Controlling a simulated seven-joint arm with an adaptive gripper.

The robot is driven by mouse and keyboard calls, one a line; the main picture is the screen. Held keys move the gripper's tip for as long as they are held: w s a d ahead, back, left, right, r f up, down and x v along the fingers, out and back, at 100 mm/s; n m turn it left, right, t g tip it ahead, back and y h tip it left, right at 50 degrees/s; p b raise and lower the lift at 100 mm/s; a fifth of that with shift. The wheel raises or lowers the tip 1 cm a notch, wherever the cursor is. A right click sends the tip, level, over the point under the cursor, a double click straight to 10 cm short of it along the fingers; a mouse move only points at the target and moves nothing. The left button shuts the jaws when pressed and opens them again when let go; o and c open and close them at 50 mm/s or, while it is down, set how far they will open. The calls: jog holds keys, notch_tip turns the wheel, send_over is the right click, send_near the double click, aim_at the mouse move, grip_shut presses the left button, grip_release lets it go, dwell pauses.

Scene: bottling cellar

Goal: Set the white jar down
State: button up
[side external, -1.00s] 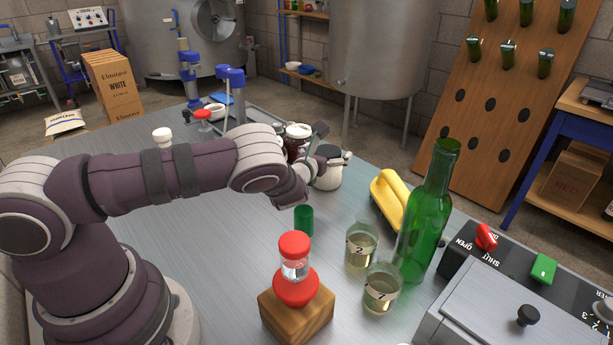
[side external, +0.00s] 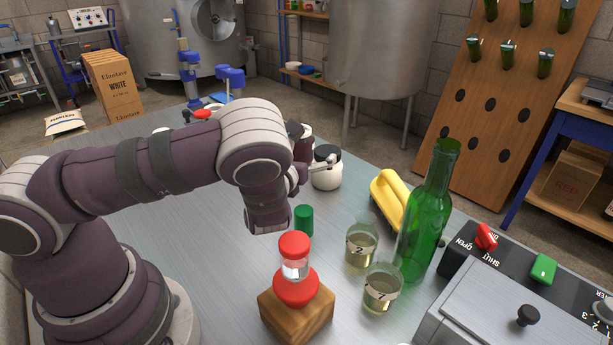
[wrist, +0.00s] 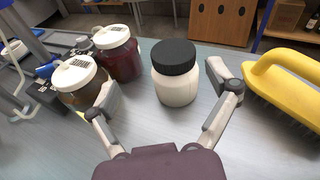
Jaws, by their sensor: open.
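The white jar (side external: 326,172) with its black lid stands upright on the metal table. In the wrist view the white jar (wrist: 175,75) sits ahead of and between the spread fingers, with clear gaps to both. My gripper (wrist: 170,98) is open and empty. In the side view my gripper (side external: 312,165) is partly hidden behind my own forearm, beside the jar.
Two white-lidded jars with dark contents (wrist: 117,52) (wrist: 80,82) stand close to the left finger. A yellow-handled brush (wrist: 285,80) lies to the right.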

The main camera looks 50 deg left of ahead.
jog(key=s+a+r+n+g, duration=0.1)
jog(key=s+r+n+g, duration=0.2)
jog(key=n, duration=0.7)
jog(key=s+a+r+n+g, duration=0.2)
jog(key=s+n+g, duration=0.2)
jog(key=n, duration=0.5)
jog(key=s+d+r+n+h, duration=0.3)
jog(key=s+d+n, duration=0.2)
jog(key=s, duration=0.2)
jog(key=s+d+r+n+g+h, duration=0.1)
jog(key=s+d+r+n+h, duration=0.2)
jog(key=s, duration=0.4)
jog(key=shift+s+d+r+n+h, duration=0.2)
jog(key=shift+d+r+n+h, duration=0.2)
jog(key=shift+d+r+n, duration=0.6)
